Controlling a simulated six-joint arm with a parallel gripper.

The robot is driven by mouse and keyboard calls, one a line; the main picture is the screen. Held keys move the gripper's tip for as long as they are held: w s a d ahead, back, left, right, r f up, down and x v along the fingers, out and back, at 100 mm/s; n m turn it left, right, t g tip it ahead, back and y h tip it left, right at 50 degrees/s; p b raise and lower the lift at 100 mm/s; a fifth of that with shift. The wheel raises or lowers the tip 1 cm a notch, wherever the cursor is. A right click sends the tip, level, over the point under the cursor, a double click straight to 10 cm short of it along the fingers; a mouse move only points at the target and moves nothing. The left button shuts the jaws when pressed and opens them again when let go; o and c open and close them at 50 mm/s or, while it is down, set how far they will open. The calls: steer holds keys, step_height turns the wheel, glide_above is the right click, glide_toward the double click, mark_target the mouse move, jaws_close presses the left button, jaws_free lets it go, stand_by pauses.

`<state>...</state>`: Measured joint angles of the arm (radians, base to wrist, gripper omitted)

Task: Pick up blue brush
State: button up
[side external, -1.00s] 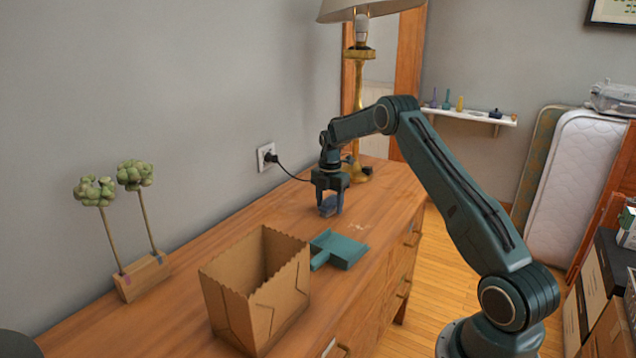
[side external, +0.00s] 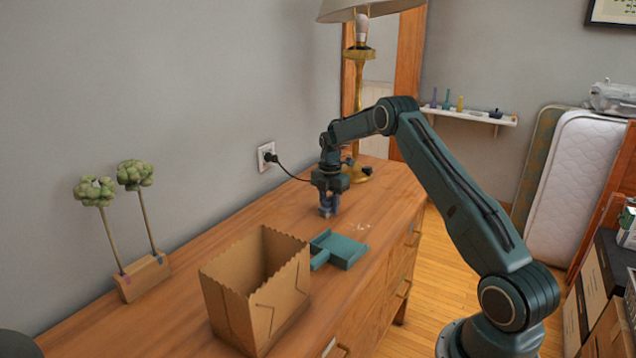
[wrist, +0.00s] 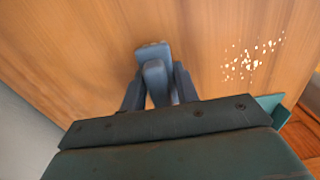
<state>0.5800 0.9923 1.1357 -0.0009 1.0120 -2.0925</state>
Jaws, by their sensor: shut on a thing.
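The blue brush (wrist: 154,72) is between the two fingers of my gripper (wrist: 158,88) in the wrist view, with its grey-blue end reaching past the fingertips. In the side view my gripper (side external: 329,208) points down at the dresser top, shut on the brush. The brush is mostly hidden by the fingers there, and I cannot tell whether it touches the wood.
A teal dustpan (side external: 340,249) and an open brown paper bag (side external: 255,290) stand nearer on the dresser (side external: 190,270). Pale crumbs (wrist: 252,60) lie beside the gripper. A brass lamp (side external: 358,100) stands behind. Two green ball plants (side external: 135,175) stand at left.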

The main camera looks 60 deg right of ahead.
mark_target(330, 197)
step_height(330, 197, up, 20)
stand_by(0.8)
stand_by(0.4)
steer(key=o, duration=0.5)
steer(key=shift+c, duration=0.2)
steer(key=c, duration=0.5)
steer(key=shift+f, duration=0.15)
